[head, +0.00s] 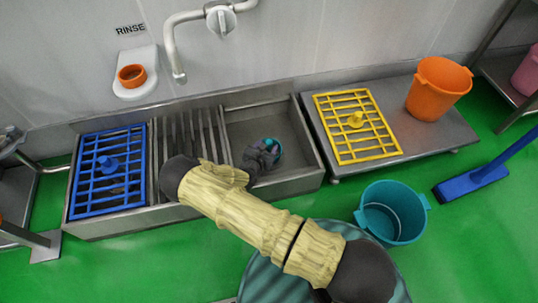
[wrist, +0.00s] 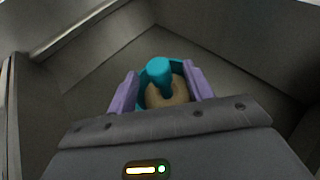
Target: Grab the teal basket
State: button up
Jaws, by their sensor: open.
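A small teal basket (wrist: 160,68) with an upright teal post sits in the open sink basin. Something round and tan (wrist: 178,94) shows around the post. In the head view, only bits of the basket's teal (head: 269,142) show past my gripper. My gripper (wrist: 161,88) is open, with its purple fingers on either side of the post. I cannot tell whether the fingers touch it. The basket's near lower part is hidden behind the gripper.
The steel basin walls (head: 310,140) stand close around. A blue rack (head: 84,180) lies to the left and a yellow rack (head: 350,112) to the right, beside an orange bucket (head: 438,90). A teal bucket (head: 405,215) and blue squeegee (head: 475,182) are on the green floor.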

aim_at(271, 141)
jog(key=b+x, duration=0.3)
jog(key=x, duration=0.1)
jog(key=shift+f, duration=0.15)
jog(key=shift+w+d+b, duration=0.2)
jog(key=shift+w+b, duration=0.1)
jog(key=shift+w, duration=0.2)
grip_shut()
